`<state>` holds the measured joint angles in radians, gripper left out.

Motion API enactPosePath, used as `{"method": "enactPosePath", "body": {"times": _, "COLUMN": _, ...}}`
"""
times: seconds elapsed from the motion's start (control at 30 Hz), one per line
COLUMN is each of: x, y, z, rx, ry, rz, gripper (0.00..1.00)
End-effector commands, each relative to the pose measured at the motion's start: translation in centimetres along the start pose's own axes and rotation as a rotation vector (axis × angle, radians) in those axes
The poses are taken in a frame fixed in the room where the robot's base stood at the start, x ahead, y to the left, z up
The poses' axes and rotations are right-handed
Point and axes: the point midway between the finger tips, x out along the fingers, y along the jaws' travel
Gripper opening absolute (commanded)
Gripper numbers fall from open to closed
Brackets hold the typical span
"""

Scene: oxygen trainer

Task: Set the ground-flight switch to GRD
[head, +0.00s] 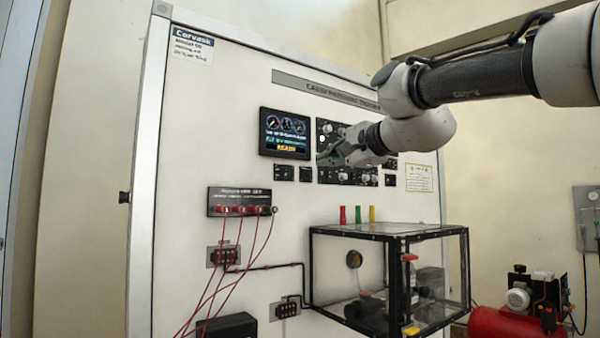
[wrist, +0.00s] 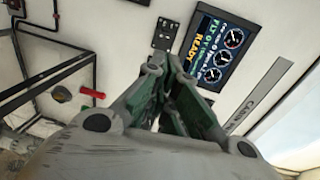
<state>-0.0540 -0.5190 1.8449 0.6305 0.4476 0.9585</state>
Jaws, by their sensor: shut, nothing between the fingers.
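My gripper (head: 328,157) is shut and empty in front of the control panel (head: 330,132) on the white trainer board, and its body covers part of that panel. In the wrist view the green fingers (wrist: 172,62) come together, with a small black switch plate (wrist: 165,33) just beyond their tips. Small black switch plates also sit under the display in the head view, one at the left (head: 283,173) and one beside it (head: 305,174). The labels are too small to read, so I cannot tell which is the ground-flight switch or its position.
The display (head: 285,134) reads READY. A clear black-framed box (head: 390,229) juts out below, with red, green and yellow pieces above it. Red cables hang from a terminal strip (head: 239,202) at the left. A red compressor (head: 505,322) stands at right.

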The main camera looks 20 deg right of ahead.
Motion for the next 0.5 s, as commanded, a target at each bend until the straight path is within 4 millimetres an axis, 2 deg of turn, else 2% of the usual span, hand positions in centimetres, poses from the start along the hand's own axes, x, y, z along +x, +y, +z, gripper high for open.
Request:
{"method": "enactPosePath", "body": {"times": 0.17, "x": 1.6, "y": 0.1, "z": 0.1, "rx": 0.000, "ry": -0.002, "rz": 0.003, "gripper": 0.00}}
{"method": "enactPosePath", "body": {"times": 0.5, "x": 8.7, "y": 0.2, "z": 0.1, "rx": -0.001, "ry": -0.002, "rz": 0.005, "gripper": 0.00}}
